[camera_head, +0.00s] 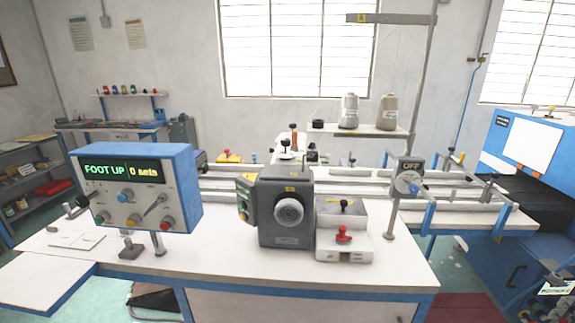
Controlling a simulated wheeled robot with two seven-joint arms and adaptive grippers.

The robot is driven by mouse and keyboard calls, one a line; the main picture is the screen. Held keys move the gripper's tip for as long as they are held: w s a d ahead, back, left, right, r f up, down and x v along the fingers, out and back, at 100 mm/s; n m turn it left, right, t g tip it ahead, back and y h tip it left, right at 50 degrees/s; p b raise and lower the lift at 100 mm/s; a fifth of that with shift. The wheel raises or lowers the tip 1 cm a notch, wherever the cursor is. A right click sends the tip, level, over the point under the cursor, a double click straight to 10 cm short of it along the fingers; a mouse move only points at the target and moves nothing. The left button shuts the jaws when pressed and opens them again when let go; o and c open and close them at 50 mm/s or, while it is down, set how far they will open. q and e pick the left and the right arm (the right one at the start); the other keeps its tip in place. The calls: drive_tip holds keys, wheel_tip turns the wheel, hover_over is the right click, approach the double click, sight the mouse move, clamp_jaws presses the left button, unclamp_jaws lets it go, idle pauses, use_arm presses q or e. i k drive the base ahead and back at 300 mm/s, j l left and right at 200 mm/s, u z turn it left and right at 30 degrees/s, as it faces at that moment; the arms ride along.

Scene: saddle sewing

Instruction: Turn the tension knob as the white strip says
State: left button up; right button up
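A dark grey machine head (270,232) stands on the white table, with a round ribbed grey knob (288,211) on its front face. To its right, a white block (345,248) carries a red knob (343,235); a small pale strip on its front has marks too small to read. A black knob with yellow (344,203) sits on the light grey box (341,215) behind. I cannot tell for certain which knob is the tension knob. No white strip with readable wording shows. Neither of my grippers is in view.
A control box (184,190) at left reads "FOOT UP" and "0 sets". A grey switch box (411,165) with a blue dial reads "OFF". Thread cones (388,112) stand on a rear shelf. The white table (230,268) is clear in front of the machine.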

sight(285, 143)
drive_tip(key=j+u, duration=0.2)
drive_tip(key=u, duration=0.2)
drive_tip(key=j+u, duration=0.2)
drive_tip(key=u, duration=0.15)
drive_tip(key=i+j+u, duration=0.1)
drive_tip(key=u, duration=0.3)
drive_tip(key=i+j+u, duration=0.1)
drive_tip(key=u, duration=0.25)
drive_tip(key=j+z, duration=0.1)
drive_tip(key=z, duration=1.55)
